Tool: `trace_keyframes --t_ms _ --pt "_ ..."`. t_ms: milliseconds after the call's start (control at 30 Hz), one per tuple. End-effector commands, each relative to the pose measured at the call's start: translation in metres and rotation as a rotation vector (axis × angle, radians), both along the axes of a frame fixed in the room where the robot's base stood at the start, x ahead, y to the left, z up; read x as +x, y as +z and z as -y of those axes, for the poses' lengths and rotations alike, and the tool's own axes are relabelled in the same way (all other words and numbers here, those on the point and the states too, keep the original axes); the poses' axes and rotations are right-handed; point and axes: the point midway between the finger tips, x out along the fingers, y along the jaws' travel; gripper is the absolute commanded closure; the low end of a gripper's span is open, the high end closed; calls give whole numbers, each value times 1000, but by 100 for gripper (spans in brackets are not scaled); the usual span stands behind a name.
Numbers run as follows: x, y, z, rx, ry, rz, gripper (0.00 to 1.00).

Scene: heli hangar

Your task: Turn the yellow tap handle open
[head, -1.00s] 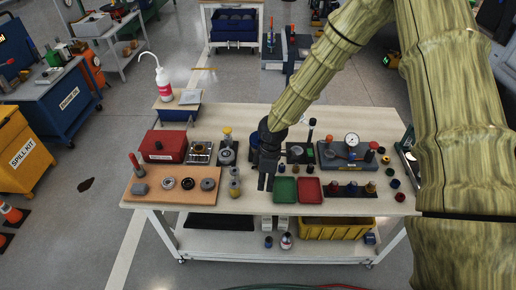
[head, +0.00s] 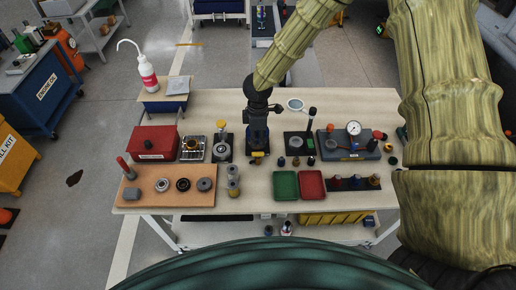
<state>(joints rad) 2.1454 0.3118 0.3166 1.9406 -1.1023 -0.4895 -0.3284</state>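A small yellow piece (head: 257,155), which looks like the tap handle, shows on the workbench (head: 240,205) at the lower end of a dark blue fixture (head: 257,143). Its exact shape and turn are too small to tell. My gripper (head: 257,128) points down over the blue fixture, just behind the yellow piece in the picture, and hides part of the fixture. Whether it touches the fixture or the handle cannot be told. Its fingers are dark and blend with the fixture, so their opening is unclear.
Left of my gripper stands a yellow-topped device (head: 221,126), with a red box (head: 153,143) farther left. Right are a black-handled post (head: 311,122) and a gauge unit (head: 350,145). Green (head: 285,187) and red (head: 311,185) trays lie in front. Bare bench shows behind.

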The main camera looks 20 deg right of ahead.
Motion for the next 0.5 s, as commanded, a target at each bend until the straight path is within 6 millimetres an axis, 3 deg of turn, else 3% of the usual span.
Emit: trace_keyframes --t_ms 500 --pt "-1 -57 2 -1 -3 -1 77"
